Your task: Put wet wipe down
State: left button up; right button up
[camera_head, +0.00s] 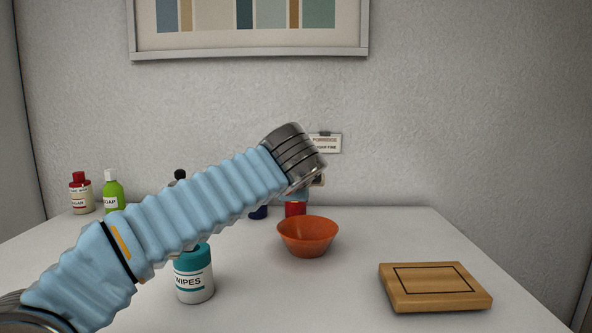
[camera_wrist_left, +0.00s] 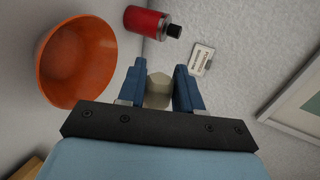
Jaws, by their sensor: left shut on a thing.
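My left gripper (camera_wrist_left: 159,70) is shut on a small pale beige piece, the wet wipe (camera_wrist_left: 158,92), held between its two blue fingers in the left wrist view. A white wipes tub (camera_head: 194,282) with a teal lid stands on the table below my forearm. My right gripper is not in view.
An orange bowl (camera_head: 308,238) stands mid-table; it also shows in the left wrist view (camera_wrist_left: 75,62). A red bottle (camera_wrist_left: 146,22) stands behind it. A wooden board (camera_head: 432,288) lies front right. Sauce (camera_head: 81,194) and soap (camera_head: 113,192) bottles stand back left. The back right tabletop is clear.

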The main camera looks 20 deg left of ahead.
pick_arm(q)
jog(key=shift+w+a, duration=0.1)
jog(key=shift+w, duration=0.25)
jog(key=shift+w+f, duration=0.1)
jog(key=shift+f, duration=0.1)
jog(key=shift+f+b, duration=0.65)
jog(key=shift+f, duration=3.3)
jog(key=o, duration=1)
jog(key=shift+c, duration=0.2)
notch_tip(320, 180, up, 7)
jog(key=shift+r+p, duration=0.1)
jog(key=shift+p, duration=0.5)
